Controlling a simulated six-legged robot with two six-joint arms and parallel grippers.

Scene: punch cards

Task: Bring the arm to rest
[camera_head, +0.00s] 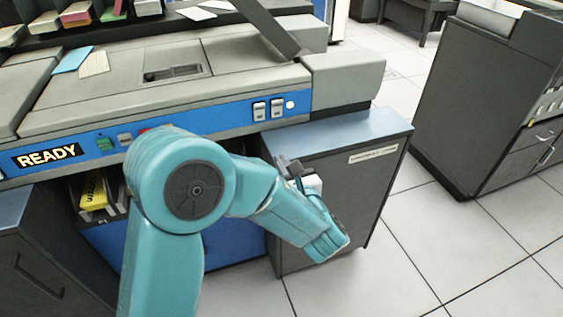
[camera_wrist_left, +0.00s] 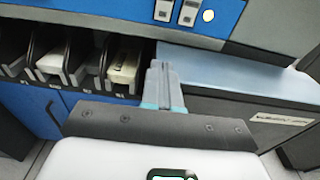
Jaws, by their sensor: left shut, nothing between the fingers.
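My teal left arm (camera_head: 185,245) rises from the bottom of the head view, bends at a round joint and reaches right and down in front of the machine. My left gripper (camera_head: 283,162) is partly hidden behind the forearm, near the blue-grey top of the low cabinet. In the left wrist view the same gripper (camera_wrist_left: 161,70) points at the machine front, its two grey fingers together and empty. Whether it touches the cabinet is unclear. My right gripper is in neither view.
The card machine's blue panel (camera_head: 220,122) has a READY sign (camera_head: 47,156) and switches (camera_head: 267,109). The low cabinet (camera_head: 350,175) stands below its right end. Slots (camera_wrist_left: 100,62) hold card stacks. Another grey cabinet (camera_head: 485,95) stands right, with clear tiled floor (camera_head: 430,235) between.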

